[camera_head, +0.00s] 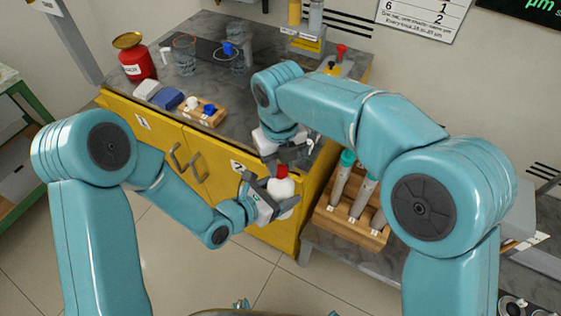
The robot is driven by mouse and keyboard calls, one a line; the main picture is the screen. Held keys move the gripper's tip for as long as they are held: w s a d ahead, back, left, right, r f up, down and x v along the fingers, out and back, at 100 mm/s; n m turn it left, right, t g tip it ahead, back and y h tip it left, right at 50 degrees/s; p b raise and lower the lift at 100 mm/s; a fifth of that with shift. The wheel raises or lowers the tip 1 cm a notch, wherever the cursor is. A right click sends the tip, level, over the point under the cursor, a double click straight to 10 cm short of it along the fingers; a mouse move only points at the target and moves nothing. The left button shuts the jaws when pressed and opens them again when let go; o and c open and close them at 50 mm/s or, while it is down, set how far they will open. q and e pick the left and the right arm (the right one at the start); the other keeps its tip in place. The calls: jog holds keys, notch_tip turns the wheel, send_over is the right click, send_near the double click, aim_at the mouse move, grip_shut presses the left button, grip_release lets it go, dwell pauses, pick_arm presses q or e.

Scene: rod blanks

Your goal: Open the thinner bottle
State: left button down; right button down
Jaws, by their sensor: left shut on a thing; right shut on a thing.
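A white bottle (283,188) with a red cap (282,171) is held in the air in front of the yellow cabinet. I take it as the thinner bottle; no label on it is readable. My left gripper (270,200) is shut on the white body from below and the left. My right gripper (287,157) is directly above, its jaws shut at the red cap. The gripper hides the top of the cap. I cannot tell whether the cap is still seated on the bottle.
The grey worktop behind carries a red can (137,62), glass beakers (184,54), a wooden block with small bottles (202,112) and a blue-and-white item (160,95). A wooden rack (351,221) with teal-topped tubes stands at right. The yellow cabinet (200,160) is close behind my grippers.

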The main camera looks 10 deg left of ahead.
jog(key=shift+w+r, duration=0.15)
jog(key=shift+w, duration=0.15)
jog(key=c, duration=0.9)
grip_release()
jog(key=shift+o, duration=0.5)
jog(key=shift+s, duration=0.1)
